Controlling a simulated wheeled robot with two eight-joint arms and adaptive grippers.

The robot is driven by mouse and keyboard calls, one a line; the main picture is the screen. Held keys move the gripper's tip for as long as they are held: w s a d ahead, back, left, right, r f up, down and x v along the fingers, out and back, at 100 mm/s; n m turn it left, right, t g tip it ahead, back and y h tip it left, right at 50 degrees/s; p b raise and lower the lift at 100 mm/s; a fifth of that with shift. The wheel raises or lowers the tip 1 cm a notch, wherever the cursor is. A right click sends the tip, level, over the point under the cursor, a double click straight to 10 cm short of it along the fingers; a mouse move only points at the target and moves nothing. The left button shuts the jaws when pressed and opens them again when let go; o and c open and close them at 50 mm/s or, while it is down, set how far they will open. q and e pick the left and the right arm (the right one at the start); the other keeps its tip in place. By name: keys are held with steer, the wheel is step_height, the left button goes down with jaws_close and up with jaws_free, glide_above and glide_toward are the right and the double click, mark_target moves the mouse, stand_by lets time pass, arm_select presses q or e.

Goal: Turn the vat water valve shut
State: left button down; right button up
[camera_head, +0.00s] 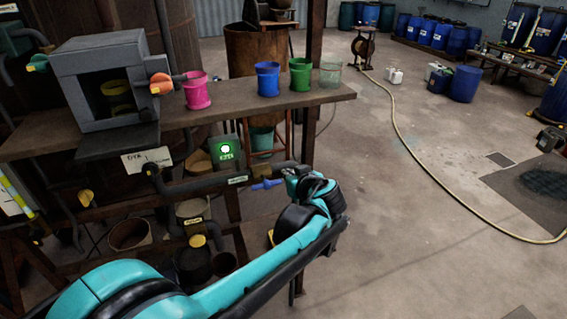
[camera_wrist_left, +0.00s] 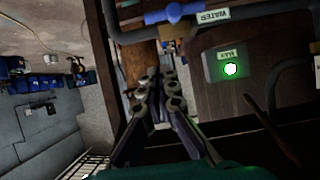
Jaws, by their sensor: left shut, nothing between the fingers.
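The water valve has a blue handle (camera_head: 267,184) on a grey pipe below the bench, beside a WATER label (camera_head: 237,180). In the left wrist view the blue handle (camera_wrist_left: 172,13) is at the top, lying across the picture, with the upside-down label (camera_wrist_left: 214,17) to its right. My left gripper (camera_wrist_left: 160,88) is shut and empty. Its fingertips sit below the handle in that view and look apart from it. In the head view my left wrist is just right of the handle, and its fingers are hard to make out. My right gripper is in neither view.
A box with a lit green lamp (camera_head: 225,150) hangs near the pipe; it also shows in the wrist view (camera_wrist_left: 224,66). Pink (camera_head: 196,90), blue (camera_head: 267,79) and green (camera_head: 300,74) cups stand on the bench (camera_head: 228,108). Open floor lies to the right, crossed by a hose (camera_head: 420,160).

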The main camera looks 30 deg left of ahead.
arm_select(q)
steer(key=b, duration=0.2)
glide_above(278, 183)
step_height(278, 183, down, 4)
steer(key=shift+f, duration=0.1)
steer(key=shift+s+d+f, duration=0.15)
steer(key=shift+d+f, duration=0.05)
steer(key=shift+f, duration=0.75)
steer(key=shift+s+d+f, duration=0.15)
steer(key=shift+f, duration=0.75)
